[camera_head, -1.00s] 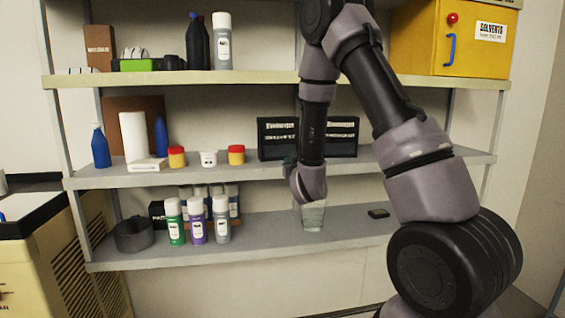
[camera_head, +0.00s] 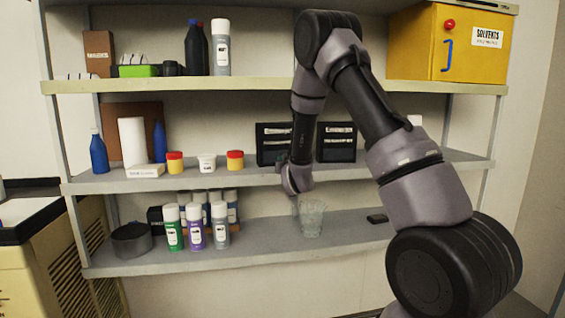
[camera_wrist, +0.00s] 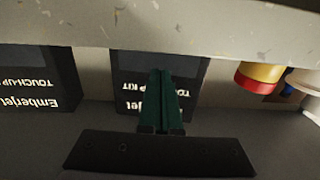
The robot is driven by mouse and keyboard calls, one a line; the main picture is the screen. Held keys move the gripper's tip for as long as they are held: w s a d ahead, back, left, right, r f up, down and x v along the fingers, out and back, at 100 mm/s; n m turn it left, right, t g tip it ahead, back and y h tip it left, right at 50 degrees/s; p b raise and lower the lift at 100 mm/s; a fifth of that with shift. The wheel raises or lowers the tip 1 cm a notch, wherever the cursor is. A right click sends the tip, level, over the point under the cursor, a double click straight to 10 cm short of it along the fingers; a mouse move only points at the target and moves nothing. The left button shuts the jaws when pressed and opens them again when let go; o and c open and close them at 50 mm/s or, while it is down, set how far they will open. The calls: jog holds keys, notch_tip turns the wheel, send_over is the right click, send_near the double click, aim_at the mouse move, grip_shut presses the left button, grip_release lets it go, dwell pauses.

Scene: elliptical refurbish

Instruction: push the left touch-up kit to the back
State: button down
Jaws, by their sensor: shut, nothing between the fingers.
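The left touch-up kit (camera_head: 270,140) is a black box with white lettering on the middle shelf. A second, similar kit (camera_head: 337,142) stands to its right. In the wrist view the picture is upside down: the left kit (camera_wrist: 128,85) is in the middle and the other kit (camera_wrist: 35,80) is at the left. My gripper's green fingers (camera_wrist: 161,78) are shut and empty, in front of the left kit's face and overlapping its lettering. Whether they touch it I cannot tell. In the head view my wrist hides part of the kit's right side.
A red-and-yellow jar (camera_head: 235,160) stands just left of the left kit, with a white tub (camera_head: 207,163) beyond it. The upper shelf (camera_head: 270,85) runs above. A clear glass (camera_head: 311,218) and a small black item (camera_head: 377,218) are on the lower shelf.

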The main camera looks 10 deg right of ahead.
aim_at(278, 154)
jog(key=shift+w, duration=0.15)
jog(key=shift+w+a, duration=0.1)
jog(key=shift+w, duration=4.15)
jog(key=shift+w+r, duration=0.15)
